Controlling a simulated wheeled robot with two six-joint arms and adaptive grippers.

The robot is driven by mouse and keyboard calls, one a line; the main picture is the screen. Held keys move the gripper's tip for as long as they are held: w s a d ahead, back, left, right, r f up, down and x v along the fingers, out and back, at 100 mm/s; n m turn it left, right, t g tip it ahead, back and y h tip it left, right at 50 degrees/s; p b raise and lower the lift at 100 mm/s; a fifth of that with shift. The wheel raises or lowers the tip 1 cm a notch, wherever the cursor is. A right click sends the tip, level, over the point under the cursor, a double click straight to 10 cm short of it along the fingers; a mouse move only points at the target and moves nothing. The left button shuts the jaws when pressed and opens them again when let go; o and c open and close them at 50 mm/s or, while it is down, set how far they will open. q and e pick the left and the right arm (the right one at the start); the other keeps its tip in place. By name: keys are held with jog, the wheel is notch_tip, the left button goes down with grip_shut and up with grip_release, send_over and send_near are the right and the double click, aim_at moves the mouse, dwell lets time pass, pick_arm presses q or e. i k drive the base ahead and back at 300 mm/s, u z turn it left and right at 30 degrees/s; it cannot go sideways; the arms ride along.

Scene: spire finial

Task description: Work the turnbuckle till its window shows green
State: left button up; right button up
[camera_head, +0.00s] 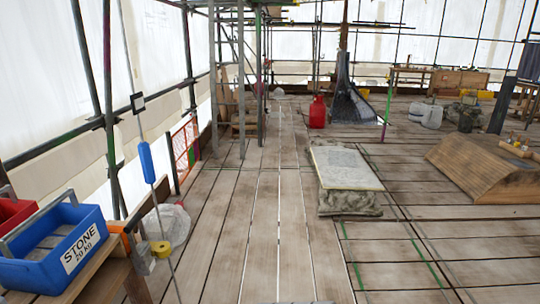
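A blue sleeve-like body (146,162) sits on this line and looks like the turnbuckle. Neither of my grippers is in view, and nothing is seen touching the line.
A blue crate (66,245) marked "STONE 20 kg" and a red bin (14,214) stand on a wooden bench at lower left. A stone slab (345,168) and a wooden ramp-like block (486,167) are to the right. The central plank floor (270,220) is clear.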

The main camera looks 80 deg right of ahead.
aim_at(145, 154)
jog(key=z, duration=2.3)
